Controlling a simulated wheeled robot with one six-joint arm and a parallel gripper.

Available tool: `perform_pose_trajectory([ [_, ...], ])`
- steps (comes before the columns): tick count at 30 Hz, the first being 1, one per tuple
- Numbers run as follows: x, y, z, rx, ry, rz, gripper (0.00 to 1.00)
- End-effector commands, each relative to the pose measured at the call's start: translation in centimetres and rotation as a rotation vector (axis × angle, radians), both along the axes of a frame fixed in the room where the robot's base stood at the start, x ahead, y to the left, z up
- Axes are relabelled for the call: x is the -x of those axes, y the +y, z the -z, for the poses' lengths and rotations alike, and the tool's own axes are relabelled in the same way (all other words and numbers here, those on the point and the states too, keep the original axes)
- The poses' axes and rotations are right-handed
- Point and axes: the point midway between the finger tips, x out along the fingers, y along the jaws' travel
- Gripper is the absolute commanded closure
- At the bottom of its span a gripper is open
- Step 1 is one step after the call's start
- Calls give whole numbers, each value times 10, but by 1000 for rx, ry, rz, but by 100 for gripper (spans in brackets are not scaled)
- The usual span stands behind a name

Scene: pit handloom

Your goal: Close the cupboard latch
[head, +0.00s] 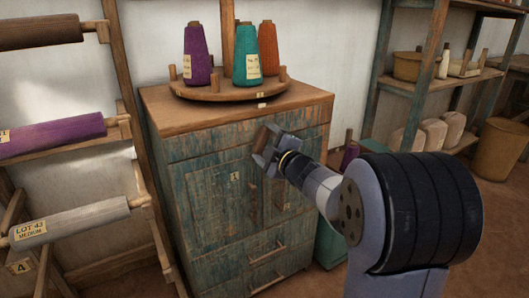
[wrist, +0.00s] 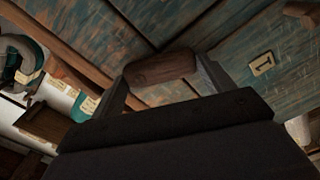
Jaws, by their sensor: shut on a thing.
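The cupboard (head: 210,215) is a worn blue-green wooden cabinet with two doors that look shut, a label marked 1 (head: 235,177) on the left door, and a plain wooden top. My gripper (head: 266,139) is at the upper middle of its front, near the top of the doors. In the wrist view my gripper (wrist: 162,76) has its two fingers on the ends of a short brown wooden block, the latch (wrist: 160,67). The latch lies close to the cupboard front near the panel seams. My gripper and arm hide part of the right door, and the latch's pivot is hidden.
A round wooden stand (head: 215,91) with purple, teal and orange thread cones is on the cupboard top. A rack of rolls (head: 70,217) stands at the left. A shelf (head: 430,83) and a basket (head: 499,150) are at the right. Bare floor shows at the lower right.

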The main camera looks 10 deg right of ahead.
Motion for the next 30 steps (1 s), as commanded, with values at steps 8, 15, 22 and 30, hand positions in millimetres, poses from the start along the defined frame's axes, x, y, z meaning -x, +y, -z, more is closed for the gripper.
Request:
perform_pose_trajectory([
  [8, -1, -5, 7, 224, -71, 1, 46],
  [15, -2, -7, 6, 357, -114, 0, 46],
  [22, -3, -9, 6, 425, -135, 0, 46],
  [30, -3, -9, 5, 445, -140, -1, 46],
])
